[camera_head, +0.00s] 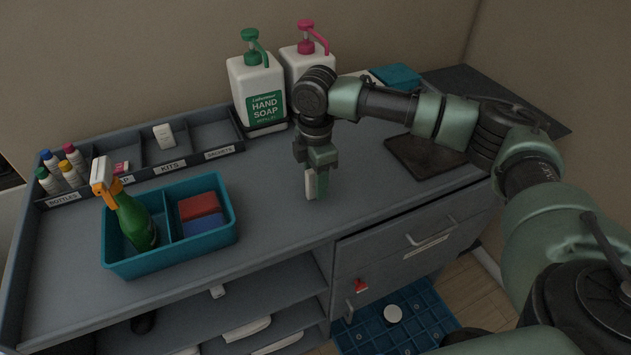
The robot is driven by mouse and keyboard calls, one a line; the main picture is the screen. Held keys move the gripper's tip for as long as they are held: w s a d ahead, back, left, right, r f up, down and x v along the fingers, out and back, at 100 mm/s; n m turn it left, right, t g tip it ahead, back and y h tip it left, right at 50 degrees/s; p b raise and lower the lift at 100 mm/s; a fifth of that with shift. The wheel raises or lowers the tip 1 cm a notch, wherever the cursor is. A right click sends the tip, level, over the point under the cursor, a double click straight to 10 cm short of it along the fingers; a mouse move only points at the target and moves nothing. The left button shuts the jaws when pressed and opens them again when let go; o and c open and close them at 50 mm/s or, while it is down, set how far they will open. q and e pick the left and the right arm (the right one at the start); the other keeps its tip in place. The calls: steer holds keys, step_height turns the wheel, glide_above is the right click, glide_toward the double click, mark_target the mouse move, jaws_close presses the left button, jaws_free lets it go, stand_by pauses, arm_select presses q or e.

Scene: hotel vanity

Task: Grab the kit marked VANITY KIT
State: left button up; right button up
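A small white box (164,137) stands in the organizer compartment labelled KITS, at the back left of the counter. Its print is too small to read, so I cannot confirm the words VANITY KIT. My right gripper (317,184) points down over the middle of the counter, in front of the soap bottles and well to the right of the white box. A narrow pale piece shows at its fingertips beside a green finger. I cannot tell whether that is a held item or part of the gripper. My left gripper is not in view.
The organizer (200,168) also holds small bottles (61,170). A teal caddy (170,257) with a green spray bottle (135,220) stands in front of it. Two pump bottles (257,92) stand behind my gripper. A dark tray (424,157) lies to the right. The central counter is clear.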

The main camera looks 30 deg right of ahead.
steer(key=shift+w, duration=0.1)
jaws_close()
